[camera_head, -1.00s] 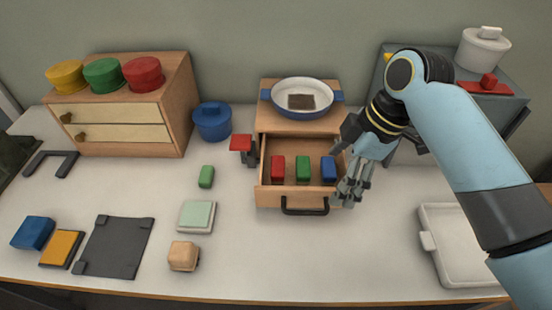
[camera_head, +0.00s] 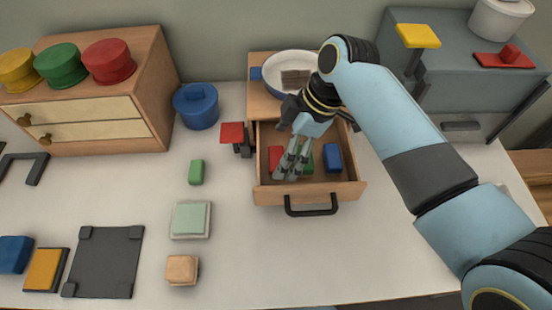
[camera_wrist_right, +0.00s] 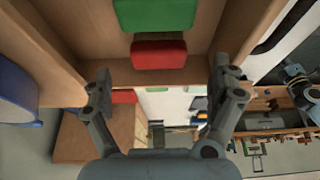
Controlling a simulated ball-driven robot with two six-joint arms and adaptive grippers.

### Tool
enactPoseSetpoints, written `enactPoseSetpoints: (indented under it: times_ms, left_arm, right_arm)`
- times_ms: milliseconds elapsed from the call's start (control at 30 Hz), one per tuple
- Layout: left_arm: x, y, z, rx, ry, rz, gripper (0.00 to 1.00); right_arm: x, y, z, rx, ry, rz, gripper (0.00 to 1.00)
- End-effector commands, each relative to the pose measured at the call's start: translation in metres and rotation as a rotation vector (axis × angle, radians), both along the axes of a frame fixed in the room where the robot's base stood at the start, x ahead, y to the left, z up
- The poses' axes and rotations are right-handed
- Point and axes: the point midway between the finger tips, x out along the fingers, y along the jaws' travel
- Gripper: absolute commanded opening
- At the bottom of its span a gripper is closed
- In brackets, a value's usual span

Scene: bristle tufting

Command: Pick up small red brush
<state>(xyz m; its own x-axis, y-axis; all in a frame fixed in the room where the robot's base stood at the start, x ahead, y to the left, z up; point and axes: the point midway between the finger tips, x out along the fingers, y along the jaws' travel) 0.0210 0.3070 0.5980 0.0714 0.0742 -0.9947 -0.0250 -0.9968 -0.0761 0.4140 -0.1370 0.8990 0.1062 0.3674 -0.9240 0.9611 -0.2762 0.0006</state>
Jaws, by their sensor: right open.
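The small red brush (camera_head: 275,157) lies in the open drawer (camera_head: 322,190), at its left side. It shows as a red block in the right wrist view (camera_wrist_right: 158,55), past the fingertips and centred between them. My right gripper (camera_head: 291,163) is over the drawer, pointing down beside the red brush and partly covering it. Its fingers are spread apart and nothing is between them in the right wrist view (camera_wrist_right: 162,85). A green block (camera_head: 307,162) is just right of the red one, partly hidden by the fingers. My left gripper does not show.
A blue block (camera_head: 332,158) lies at the drawer's right. A red-topped stand (camera_head: 232,132) is close outside the drawer's left wall. A white pan (camera_head: 288,65) sits on the drawer box behind. A blue pot (camera_head: 196,106) stands to the left.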

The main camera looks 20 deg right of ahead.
Motion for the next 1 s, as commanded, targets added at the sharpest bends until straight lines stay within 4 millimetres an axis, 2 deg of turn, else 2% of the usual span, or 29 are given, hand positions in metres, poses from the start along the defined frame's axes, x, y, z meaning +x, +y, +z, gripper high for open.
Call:
enactPoseSetpoints:
  times_ms: [267, 533, 900, 1000]
  left_arm:
    - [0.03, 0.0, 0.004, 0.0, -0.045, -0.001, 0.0]
    - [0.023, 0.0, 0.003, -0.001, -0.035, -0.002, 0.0]
    - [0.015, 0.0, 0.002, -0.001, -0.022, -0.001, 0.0]
    - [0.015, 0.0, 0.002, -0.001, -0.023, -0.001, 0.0]
  right_arm:
    - [0.006, 0.015, -0.036, 0.001, 0.002, 0.0, 0.92]
    - [0.006, 0.016, -0.039, -0.001, 0.002, -0.001, 0.92]
    - [0.006, 0.015, -0.039, 0.0, 0.001, -0.001, 0.44]
    - [0.006, 0.015, -0.039, 0.0, 0.001, -0.001, 0.34]
